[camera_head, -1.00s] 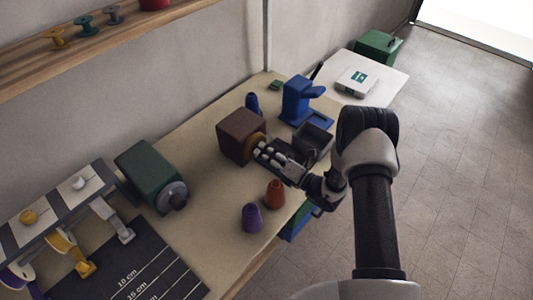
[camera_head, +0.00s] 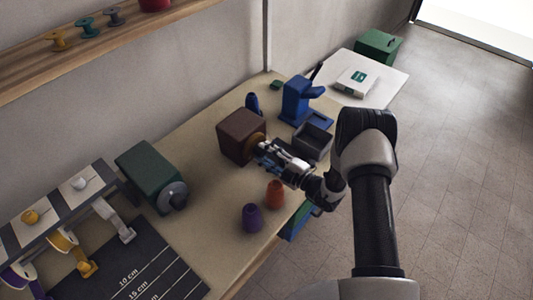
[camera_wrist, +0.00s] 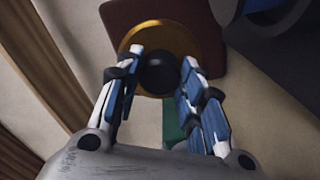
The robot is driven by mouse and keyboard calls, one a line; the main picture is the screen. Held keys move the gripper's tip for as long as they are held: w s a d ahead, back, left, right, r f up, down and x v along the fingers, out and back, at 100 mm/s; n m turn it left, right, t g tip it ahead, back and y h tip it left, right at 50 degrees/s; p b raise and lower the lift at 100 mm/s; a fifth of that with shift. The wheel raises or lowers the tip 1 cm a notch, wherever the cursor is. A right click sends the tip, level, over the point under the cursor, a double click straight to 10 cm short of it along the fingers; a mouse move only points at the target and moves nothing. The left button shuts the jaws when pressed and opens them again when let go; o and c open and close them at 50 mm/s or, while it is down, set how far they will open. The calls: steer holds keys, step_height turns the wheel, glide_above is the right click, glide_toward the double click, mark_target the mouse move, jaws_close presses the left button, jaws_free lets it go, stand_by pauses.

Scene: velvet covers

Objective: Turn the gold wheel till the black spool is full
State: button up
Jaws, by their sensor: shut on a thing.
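The gold wheel (camera_head: 255,145) is on the right face of a brown box (camera_head: 240,134) on the table. In the wrist view the gold wheel (camera_wrist: 158,30) is a round disc with a dark round knob (camera_wrist: 158,73) at its middle. My gripper (camera_head: 262,147) is at the wheel from the right. In the wrist view my gripper (camera_wrist: 162,56) has its blue and white fingers on both sides of the knob, shut on it. I cannot make out a black spool for certain, nor how full it is.
A green box (camera_head: 148,171) with a grey disc stands to the left. A dark open bin (camera_head: 313,140) and a blue stand (camera_head: 299,99) are near my gripper. Orange (camera_head: 274,194) and purple (camera_head: 252,218) cones stand in front. Small spools (camera_head: 84,26) sit on the shelf.

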steer(key=m, duration=0.6)
steer(key=shift+m, duration=0.4)
stand_by(0.3)
steer(key=o, duration=1.1)
steer(key=shift+c, duration=0.2)
steer(key=v, duration=1.2)
steer(key=shift+s, duration=0.1)
